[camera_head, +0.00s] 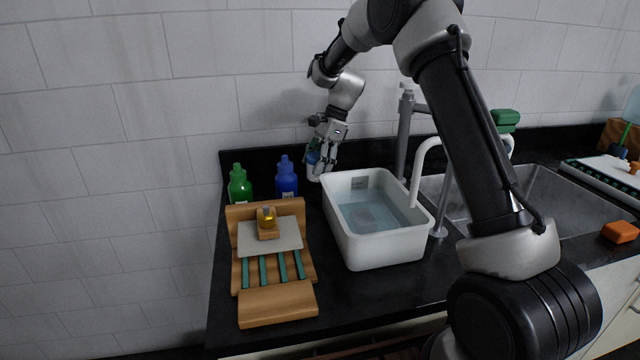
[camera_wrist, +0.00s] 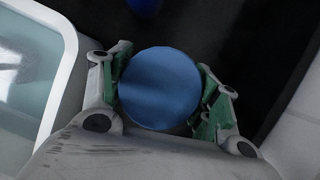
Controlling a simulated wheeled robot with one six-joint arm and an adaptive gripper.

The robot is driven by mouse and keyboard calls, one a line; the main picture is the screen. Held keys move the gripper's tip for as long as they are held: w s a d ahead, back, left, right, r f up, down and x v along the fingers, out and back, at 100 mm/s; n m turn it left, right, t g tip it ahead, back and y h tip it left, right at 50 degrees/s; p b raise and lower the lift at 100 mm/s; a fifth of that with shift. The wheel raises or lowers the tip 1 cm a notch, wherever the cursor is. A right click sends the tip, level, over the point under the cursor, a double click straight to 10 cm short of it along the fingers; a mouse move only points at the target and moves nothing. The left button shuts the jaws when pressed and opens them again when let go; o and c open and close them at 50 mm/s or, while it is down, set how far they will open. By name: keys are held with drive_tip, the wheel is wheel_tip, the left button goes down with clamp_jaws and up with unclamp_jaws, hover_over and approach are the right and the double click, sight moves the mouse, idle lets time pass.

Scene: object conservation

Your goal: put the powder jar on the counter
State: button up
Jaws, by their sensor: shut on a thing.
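The powder jar (camera_head: 313,170) shows in the head view as a small pale jar with a blue lid, at the back of the dark counter (camera_head: 350,310), just behind the white tub's left corner. My gripper (camera_head: 322,160) reaches down over it and partly hides it. In the wrist view the round blue lid (camera_wrist: 158,85) lies between the two green-padded fingers of my gripper (camera_wrist: 163,92), which are shut on the jar. Whether the jar's base touches the counter cannot be told.
The white tub (camera_head: 380,250) with water stands right in front of the jar. A blue bottle (camera_head: 286,178) and a green bottle (camera_head: 239,186) stand to the left. A wooden rack (camera_head: 277,305) holds a grey plate and a yellow-topped item. The sink (camera_head: 545,205) lies to the right.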

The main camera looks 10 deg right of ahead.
sight(318, 177)
drive_tip(key=shift+f, duration=2.2)
drive_tip(key=o, duration=1.1)
drive_tip(key=shift+f, duration=0.1)
drive_tip(key=shift+o, duration=0.2)
drive_tip(key=s+v, duration=0.1)
drive_tip(key=v, duration=1.1)
drive_tip(key=shift+w, duration=0.4)
